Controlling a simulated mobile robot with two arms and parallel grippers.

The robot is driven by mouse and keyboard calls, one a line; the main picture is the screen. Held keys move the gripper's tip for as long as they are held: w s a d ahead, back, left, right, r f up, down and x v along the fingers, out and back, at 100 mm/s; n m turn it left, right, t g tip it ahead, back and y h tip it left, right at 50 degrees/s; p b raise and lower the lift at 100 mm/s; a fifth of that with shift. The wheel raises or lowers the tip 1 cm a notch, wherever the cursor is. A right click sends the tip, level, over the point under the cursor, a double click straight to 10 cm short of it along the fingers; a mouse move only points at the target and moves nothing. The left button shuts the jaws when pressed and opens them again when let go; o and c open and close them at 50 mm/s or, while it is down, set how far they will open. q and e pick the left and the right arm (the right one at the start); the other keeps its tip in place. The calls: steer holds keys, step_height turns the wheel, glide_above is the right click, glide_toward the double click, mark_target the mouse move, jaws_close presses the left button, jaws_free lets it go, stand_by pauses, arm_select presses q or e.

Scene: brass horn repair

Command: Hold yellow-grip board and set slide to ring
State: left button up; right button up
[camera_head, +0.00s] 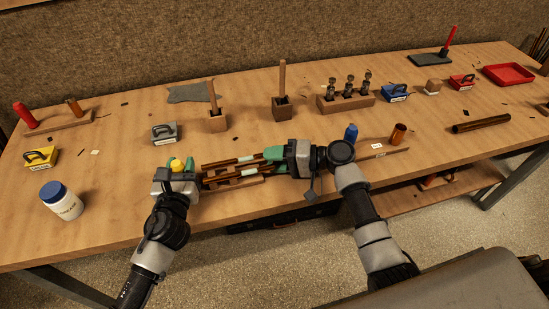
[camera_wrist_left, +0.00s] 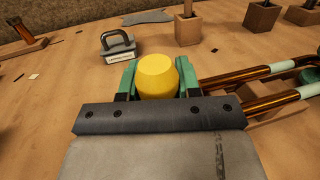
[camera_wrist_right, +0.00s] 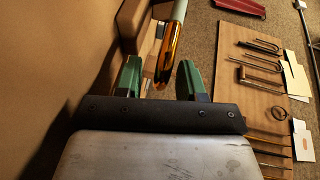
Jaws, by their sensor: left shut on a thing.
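The yellow grip (camera_head: 178,165) stands at the left end of a low wooden board (camera_head: 236,184). My left gripper (camera_wrist_left: 157,80) is shut on it, with a green finger on each side of the yellow knob. Brass slide tubes (camera_head: 222,164) lie along the board, with pale bands (camera_wrist_left: 285,67) on them. My right gripper (camera_head: 274,155) is at the right end of the tubes. In the right wrist view its green fingers stand apart, and a rounded brass tube end (camera_wrist_right: 166,65) shows between them, apart from both. I cannot tell which band is the ring.
Wooden blocks with upright sticks (camera_head: 282,105) and a rack of valves (camera_head: 346,100) stand behind. A blue-and-orange-peg board (camera_head: 380,151) lies right of my right gripper. A white jar (camera_head: 62,203) and a yellow handled block (camera_head: 40,157) are at left. The table's front edge is close.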

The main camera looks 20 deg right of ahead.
jaws_close()
steer(key=shift+a+f, duration=0.1)
steer(key=shift+a, duration=1.4)
steer(key=shift+o, duration=0.3)
jaws_free()
steer(key=v, duration=1.2)
